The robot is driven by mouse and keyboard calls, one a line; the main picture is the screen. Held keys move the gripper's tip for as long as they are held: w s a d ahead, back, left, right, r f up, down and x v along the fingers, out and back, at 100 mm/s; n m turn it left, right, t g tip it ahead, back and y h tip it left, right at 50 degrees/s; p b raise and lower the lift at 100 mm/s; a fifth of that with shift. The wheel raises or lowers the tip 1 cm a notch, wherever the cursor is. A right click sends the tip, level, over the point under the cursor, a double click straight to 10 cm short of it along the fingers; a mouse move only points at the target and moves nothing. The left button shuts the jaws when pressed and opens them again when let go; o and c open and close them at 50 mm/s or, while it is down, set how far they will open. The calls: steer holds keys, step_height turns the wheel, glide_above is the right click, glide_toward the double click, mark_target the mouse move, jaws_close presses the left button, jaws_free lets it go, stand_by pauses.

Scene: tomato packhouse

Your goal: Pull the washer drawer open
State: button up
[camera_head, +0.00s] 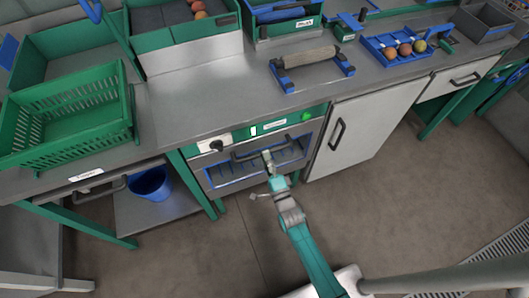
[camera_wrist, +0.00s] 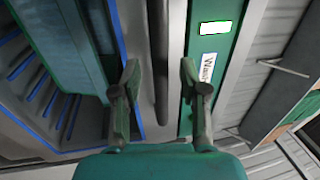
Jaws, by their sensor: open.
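The washer drawer (camera_head: 218,177) is in the front below the counter in the head view, with a blue-framed window. It looks shut. Its dark bar handle (camera_head: 246,155) runs across the upper part of the front. My gripper (camera_head: 267,156) is open at the middle of this handle. In the wrist view, the handle (camera_wrist: 160,50) runs upright between the two spread fingers of my gripper (camera_wrist: 159,75), with room on both sides. Whether the bar lies fully between the fingertips in depth, I cannot tell.
The green control panel (camera_wrist: 193,75) with a lit display is beside the handle. A white cabinet door (camera_head: 365,125) is to the right, and a blue bucket (camera_head: 150,184) to the left under the counter. A green crate (camera_head: 75,125) stands above. The floor (camera_head: 215,255) before the drawer is clear.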

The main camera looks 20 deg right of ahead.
steer(key=shift+w+r, duration=0.25)
steer(key=shift+w, duration=0.9)
jaws_close()
